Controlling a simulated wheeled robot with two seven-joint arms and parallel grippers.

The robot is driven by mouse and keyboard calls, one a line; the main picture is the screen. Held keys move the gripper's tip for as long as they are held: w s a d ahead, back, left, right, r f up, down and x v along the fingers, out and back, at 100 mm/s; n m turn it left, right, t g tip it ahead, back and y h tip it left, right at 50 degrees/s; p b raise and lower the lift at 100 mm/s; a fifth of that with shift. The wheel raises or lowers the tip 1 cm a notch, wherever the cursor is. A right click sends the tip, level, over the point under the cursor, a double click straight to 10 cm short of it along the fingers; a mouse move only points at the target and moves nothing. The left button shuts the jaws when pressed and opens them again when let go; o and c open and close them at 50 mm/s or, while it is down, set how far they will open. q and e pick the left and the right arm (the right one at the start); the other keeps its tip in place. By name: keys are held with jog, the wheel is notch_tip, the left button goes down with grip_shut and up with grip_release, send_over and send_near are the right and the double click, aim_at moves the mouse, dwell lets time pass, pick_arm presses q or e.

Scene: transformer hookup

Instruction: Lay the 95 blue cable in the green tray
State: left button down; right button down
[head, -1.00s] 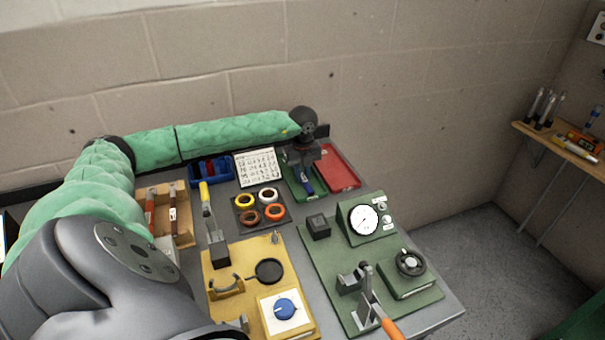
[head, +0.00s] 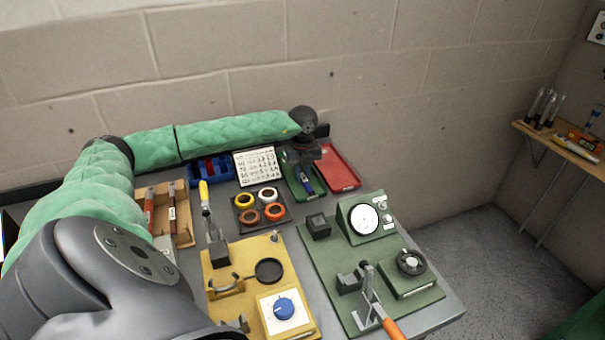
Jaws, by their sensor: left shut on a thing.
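The green tray (head: 292,184) lies at the back of the bench, left of the red tray. My left gripper (head: 304,168) reaches over it from the left, pointing down. It is shut on the blue cable (head: 307,184), which shows as a short dark blue piece below the fingers, at or just above the tray floor. I cannot tell whether it touches the tray. The gripper hides part of the cable and tray. My right gripper is not in view.
A red tray (head: 340,168) sits right of the green one. A blue bin (head: 211,172), a printed card (head: 257,166) and a mat with several tape rolls (head: 271,213) lie left and front. Yellow (head: 232,262) and green fixture boards (head: 330,265) fill the front.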

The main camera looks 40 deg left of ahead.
pick_arm(q)
jog(key=shift+f, duration=0.15)
jog(key=c, duration=1.3)
grip_release()
jog(key=shift+o, duration=0.2)
jog(key=shift+r+p, duration=0.9)
jog(key=shift+r, duration=2.6)
